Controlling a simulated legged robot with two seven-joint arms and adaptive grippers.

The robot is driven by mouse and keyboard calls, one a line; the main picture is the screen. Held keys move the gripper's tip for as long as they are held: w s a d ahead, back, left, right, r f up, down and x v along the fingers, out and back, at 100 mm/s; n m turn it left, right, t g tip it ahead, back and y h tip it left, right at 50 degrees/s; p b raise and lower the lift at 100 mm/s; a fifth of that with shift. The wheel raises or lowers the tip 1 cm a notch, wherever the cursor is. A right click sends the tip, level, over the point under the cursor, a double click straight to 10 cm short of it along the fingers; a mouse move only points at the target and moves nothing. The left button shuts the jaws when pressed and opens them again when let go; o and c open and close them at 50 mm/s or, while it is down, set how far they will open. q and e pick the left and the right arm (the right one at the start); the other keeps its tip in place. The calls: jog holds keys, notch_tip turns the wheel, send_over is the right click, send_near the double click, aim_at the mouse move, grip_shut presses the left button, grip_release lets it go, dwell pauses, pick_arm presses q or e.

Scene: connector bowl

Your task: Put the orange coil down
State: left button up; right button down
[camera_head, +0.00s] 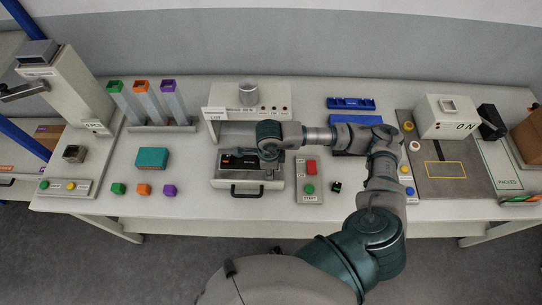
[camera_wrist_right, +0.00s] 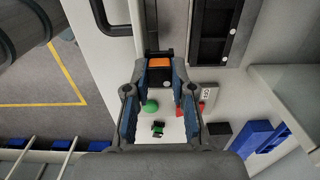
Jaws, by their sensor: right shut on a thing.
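My right gripper (camera_head: 268,157) is over the tray with the front handle (camera_head: 219,184), under the LOT machine. In the right wrist view my right gripper (camera_wrist_right: 160,78) is shut on the orange coil (camera_wrist_right: 159,62), a small block with an orange top and a dark body between the fingertips. In the head view the held coil is mostly hidden by the gripper and wrist. I cannot tell whether its underside touches anything. The tray has dark recesses (camera_wrist_right: 212,38) beside the gripper. My left gripper is not in view.
The LOT machine (camera_head: 218,127) stands close behind the gripper. A panel with a green and a red button (camera_head: 309,183) and a small black-green part (camera_head: 336,187) lie to the right. Green, orange and purple pieces (camera_head: 143,189) and a teal box (camera_head: 152,158) stand left.

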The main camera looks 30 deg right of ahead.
jog(key=w+d, duration=0.3)
jog(key=w+d+p, duration=0.1)
jog(key=w, duration=0.1)
jog(key=shift+w+d+f, duration=0.25)
jog(key=shift+f, duration=0.1)
jog(key=shift+d+f, duration=0.15)
notch_tip(320, 180, down, 3)
jog(key=shift+p, duration=0.4)
jog(key=shift+a+f, duration=0.15)
jog(key=shift+a, duration=0.1)
jog(key=c, duration=1)
grip_release()
jog(key=shift+d+f, duration=0.1)
notch_tip(320, 180, up, 12)
jog(key=shift+r+b, duration=0.15)
jog(key=shift+b, duration=0.7)
